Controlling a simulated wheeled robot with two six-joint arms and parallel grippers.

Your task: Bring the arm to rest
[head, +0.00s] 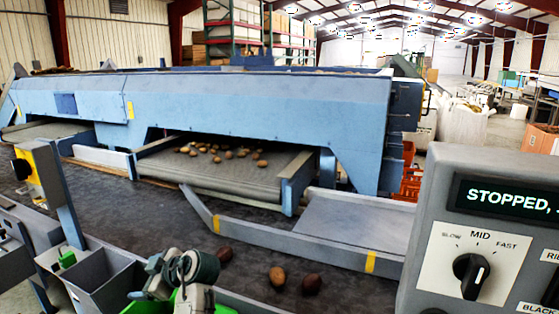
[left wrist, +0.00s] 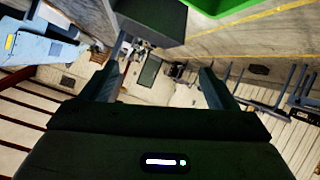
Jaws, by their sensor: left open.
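My left gripper shows in the left wrist view (left wrist: 160,72), its two dark fingers spread apart with nothing between them. In the head view, a grey-green mechanism (head: 188,268) at the lower middle looks like part of my left arm and hand, but its fingers are hard to make out there. It stands in front of the dark belt (head: 130,210), near the green bin edge (head: 215,308). My right gripper is in neither view.
The grey control box (head: 430,205) at the right reads "STOPPED" and has a speed knob (head: 471,272). Three potatoes (head: 277,278) lie on the dark belt; several more (head: 228,154) lie under the blue grader (head: 250,105). A yellow-topped post (head: 38,170) stands left. A green bin (left wrist: 225,8) shows in the wrist view.

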